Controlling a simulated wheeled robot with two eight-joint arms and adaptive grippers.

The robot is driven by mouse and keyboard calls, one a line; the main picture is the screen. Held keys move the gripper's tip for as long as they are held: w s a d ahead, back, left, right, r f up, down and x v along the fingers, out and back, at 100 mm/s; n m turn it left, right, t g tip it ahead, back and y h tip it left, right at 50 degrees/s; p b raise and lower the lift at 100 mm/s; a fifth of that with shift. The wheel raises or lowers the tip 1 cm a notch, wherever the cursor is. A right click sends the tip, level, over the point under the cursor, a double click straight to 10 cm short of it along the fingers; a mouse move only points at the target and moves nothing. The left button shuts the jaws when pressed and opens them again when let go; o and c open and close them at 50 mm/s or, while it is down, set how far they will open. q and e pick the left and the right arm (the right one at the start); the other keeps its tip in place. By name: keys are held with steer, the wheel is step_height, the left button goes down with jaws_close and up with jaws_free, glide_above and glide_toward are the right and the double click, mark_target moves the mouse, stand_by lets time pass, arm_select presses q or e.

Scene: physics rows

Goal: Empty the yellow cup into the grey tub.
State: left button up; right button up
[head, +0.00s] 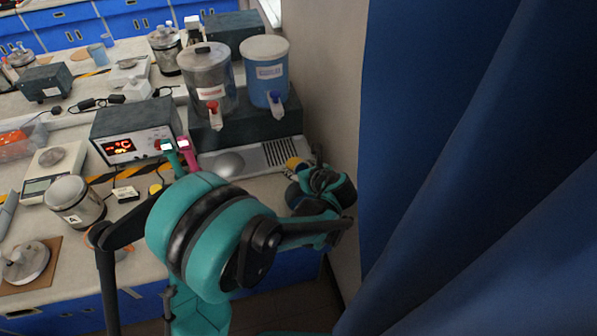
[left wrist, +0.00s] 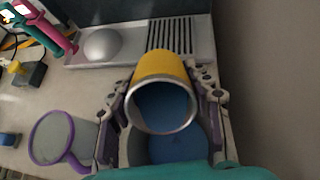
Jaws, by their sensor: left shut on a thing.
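The yellow cup (left wrist: 165,68) is between the fingers of my left gripper (left wrist: 163,100), which is shut on it. The cup is tipped, its pale rim toward the camera and blue showing inside its mouth. Below it is the grey tub (left wrist: 136,150), with blue inside; part of it is hidden by the cup and my teal arm. In the head view a little of the yellow cup (head: 294,163) shows beside my left gripper (head: 318,180); my arm hides the tub there. My right gripper is not in view.
A purple-rimmed vessel (left wrist: 52,138) stands left of the tub. Behind are a drip tray with a slotted grille (left wrist: 172,35) and two dispensers, one clear (head: 208,75) and one blue (head: 266,75). A wall and a blue curtain (head: 450,150) bound the right side.

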arm_select(q)
steer(key=shift+f+t+y+b, duration=0.35)
steer(key=shift+t+y+b, duration=0.35)
steer(key=shift+t+b, duration=0.85)
steer(key=t+b, duration=0.1)
steer(key=b, duration=0.1)
steer(key=y+b, duration=0.1)
steer(key=b, duration=0.2)
steer(key=shift+s+d+r+t, duration=0.15)
steer(key=shift+s+r+t, duration=0.05)
steer(key=shift+r+t, duration=0.15)
steer(key=shift+s+r+t+y, duration=0.1)
steer(key=shift+t+y, duration=0.2)
steer(key=shift+s+d+r+t+y, duration=0.2)
steer(key=shift+r+t+y, duration=0.2)
steer(key=shift+t, duration=0.3)
steer(key=shift+s+d+r+t+y, duration=0.15)
steer(key=shift+r+t+y, duration=0.2)
steer(key=shift+t, duration=0.35)
steer(key=shift+a, duration=0.1)
